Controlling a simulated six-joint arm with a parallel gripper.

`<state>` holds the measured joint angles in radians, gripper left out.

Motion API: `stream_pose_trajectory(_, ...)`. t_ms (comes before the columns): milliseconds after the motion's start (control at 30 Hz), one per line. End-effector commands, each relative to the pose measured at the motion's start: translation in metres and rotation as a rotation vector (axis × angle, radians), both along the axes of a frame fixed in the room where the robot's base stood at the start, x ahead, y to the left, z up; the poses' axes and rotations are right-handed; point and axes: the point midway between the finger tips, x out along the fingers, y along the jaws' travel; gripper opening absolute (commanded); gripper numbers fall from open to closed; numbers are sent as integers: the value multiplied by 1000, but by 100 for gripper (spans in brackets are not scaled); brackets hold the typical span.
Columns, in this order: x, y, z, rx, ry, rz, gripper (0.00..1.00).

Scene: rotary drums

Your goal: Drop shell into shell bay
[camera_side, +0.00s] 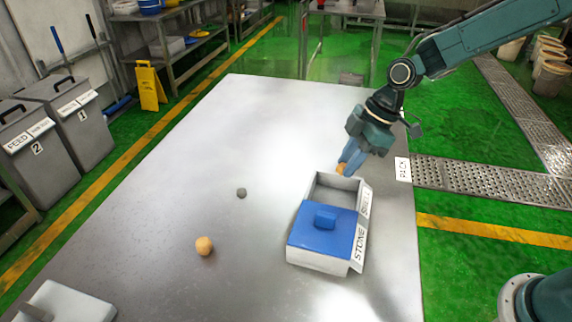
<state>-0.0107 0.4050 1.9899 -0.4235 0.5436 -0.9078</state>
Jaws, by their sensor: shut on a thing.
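My gripper (346,165) is shut on a small orange-tan piece, the shell (341,170), at its blue fingertips. They are at the far end of a light grey two-part box (330,264), just above or at the rim; the exact height is hard to tell. The far compartment, the shell bay (333,196), is open beside the "SHELL" label. The near compartment, beside the "STONE" label, is covered by a blue lid (318,240) with a raised handle. The shell is partly hidden by the fingers.
On the metal table (200,185), a round tan piece (204,246) and a small grey stone (241,193) lie left of the box. A pale block (65,304) is at the near left corner. A "PACK" label (403,169) marks the right edge. The left table is mostly clear.

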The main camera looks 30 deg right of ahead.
Motion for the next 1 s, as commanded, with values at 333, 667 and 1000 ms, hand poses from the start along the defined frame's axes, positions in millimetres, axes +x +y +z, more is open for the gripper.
stream_pose_trajectory(333, 0, 0, -31, 1, 2, 1, 4)
stream_pose_trajectory(667, -1, 0, -43, 0, 0, 1, 4)
stream_pose_trajectory(1000, 0, 0, -43, 0, 0, 1, 47)
